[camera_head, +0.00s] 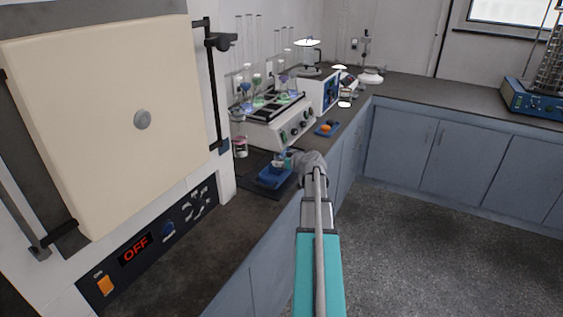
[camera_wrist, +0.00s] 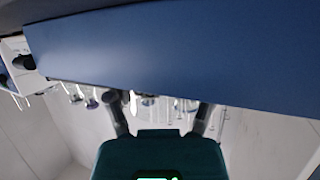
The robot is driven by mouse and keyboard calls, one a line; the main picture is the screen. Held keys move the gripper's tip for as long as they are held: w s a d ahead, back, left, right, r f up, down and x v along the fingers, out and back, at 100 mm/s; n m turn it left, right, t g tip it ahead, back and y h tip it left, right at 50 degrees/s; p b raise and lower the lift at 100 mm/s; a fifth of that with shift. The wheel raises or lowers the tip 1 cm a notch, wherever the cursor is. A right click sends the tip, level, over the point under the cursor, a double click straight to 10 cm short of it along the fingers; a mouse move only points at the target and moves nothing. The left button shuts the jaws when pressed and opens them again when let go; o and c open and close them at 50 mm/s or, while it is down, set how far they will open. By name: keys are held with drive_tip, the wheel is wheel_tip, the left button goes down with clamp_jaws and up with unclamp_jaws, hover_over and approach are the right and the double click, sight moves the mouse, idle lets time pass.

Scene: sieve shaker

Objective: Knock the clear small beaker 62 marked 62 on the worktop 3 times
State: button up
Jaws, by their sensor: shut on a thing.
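My gripper (camera_head: 284,160) is at the far end of my arm, low over the dark worktop (camera_head: 225,232). It is shut on a small clear vessel (camera_head: 278,158), which looks like the small beaker; its marking is too small to read. The vessel is just above or at a blue tray (camera_head: 272,178), and I cannot tell whether they touch. In the wrist view, my two fingers (camera_wrist: 162,112) point away from the camera with clear glass between them. A broad blue surface (camera_wrist: 180,55) fills the upper part of that view, close to the gripper.
A large furnace (camera_head: 120,115) with an OFF display stands at left. A jar with pink contents (camera_head: 239,147) stands behind the tray. A flask shaker (camera_head: 272,128) and a tray with an orange item (camera_head: 326,129) are farther along. A sieve shaker (camera_head: 535,98) is far right.

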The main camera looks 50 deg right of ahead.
drive_tip(key=shift+r+p, duration=1.45)
drive_tip(key=shift+r, duration=0.1)
drive_tip(key=s+a+r+p, duration=0.9)
drive_tip(key=s+r+p, duration=0.1)
drive_tip(key=s, duration=0.1)
drive_tip(key=shift+w+d, duration=0.1)
drive_tip(key=b, duration=0.4)
approach(278, 153)
drive_tip(key=w+a+r, duration=0.2)
drive_tip(key=w+r, duration=0.1)
drive_tip(key=f+b, duration=0.1)
drive_tip(key=w+f+b, duration=0.1)
drive_tip(key=d+f+b, duration=0.1)
drive_tip(key=shift+w+f, duration=0.15)
drive_tip(key=shift+w, duration=0.25)
drive_tip(key=shift+w+d+f+b, duration=0.5)
drive_tip(key=shift+f+b, duration=0.2)
drive_tip(key=shift+b, duration=0.2)
